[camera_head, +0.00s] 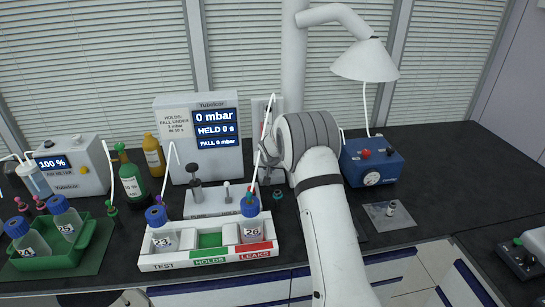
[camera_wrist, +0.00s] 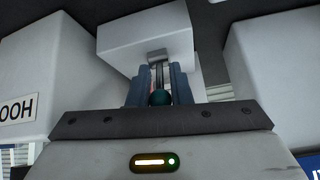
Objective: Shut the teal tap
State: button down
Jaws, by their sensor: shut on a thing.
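My gripper (camera_wrist: 160,88) is shut on a dark teal rounded knob, the teal tap (camera_wrist: 160,97), which sits between the two blue-grey fingers in the wrist view. A thin dark stem runs from it toward a small grey block on a white box. In the head view my gripper (camera_head: 268,174) is beside the pressure tester (camera_head: 203,135), partly hidden by my arm. A small teal spot, apparently the tap (camera_head: 277,194), shows just below it. The handle's turn angle is unclear.
The tester reads 0 mbar. In front, a white tray (camera_head: 160,262) marked TEST, HOLDS, LEAKS has blue-capped bottles in its TEST and LEAKS slots; HOLDS is empty. A green rack (camera_head: 85,258) with bottles stands left. A blue box (camera_head: 371,163) and lamp (camera_head: 366,62) stand right.

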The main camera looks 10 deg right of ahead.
jog(key=p, duration=0.1)
jog(key=g+p, duration=0.1)
jog(key=p, duration=0.1)
jog(key=shift+w+r, duration=0.15)
jog(key=shift+r, duration=0.15)
jog(key=shift+w+f+g+p, duration=0.2)
jog(key=shift+g+p, duration=0.5)
jog(key=shift+p, duration=0.45)
jog(key=shift+w+f+g, duration=0.1)
jog(key=shift+w+g, duration=0.15)
jog(key=shift+g, duration=0.45)
jog(key=shift+w+g, duration=0.2)
jog(key=shift+g, duration=0.9)
jog(key=c, duration=1.3)
grip_release()
